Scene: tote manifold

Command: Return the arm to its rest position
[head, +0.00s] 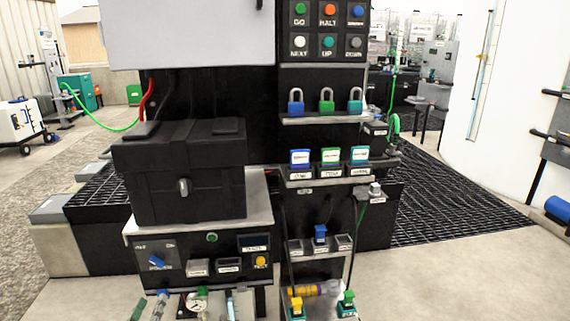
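I can make out neither of my grippers in the head view, and no arm link of mine shows clearly. The station in front of me has a closed black case (183,175) with a latch on its front. The case sits on a light grey top (259,205) above a front panel (205,258) with a blue switch, a yellow knob and labels. Nothing in view is held by a gripper.
Right of the case, a black rack carries push buttons (328,43), three padlocks (327,101) and labelled blocks (330,160) on shelves. Fittings and a gauge (198,303) are low in front. Black floor grating (440,200) lies behind; bare floor (465,285) is clear at right.

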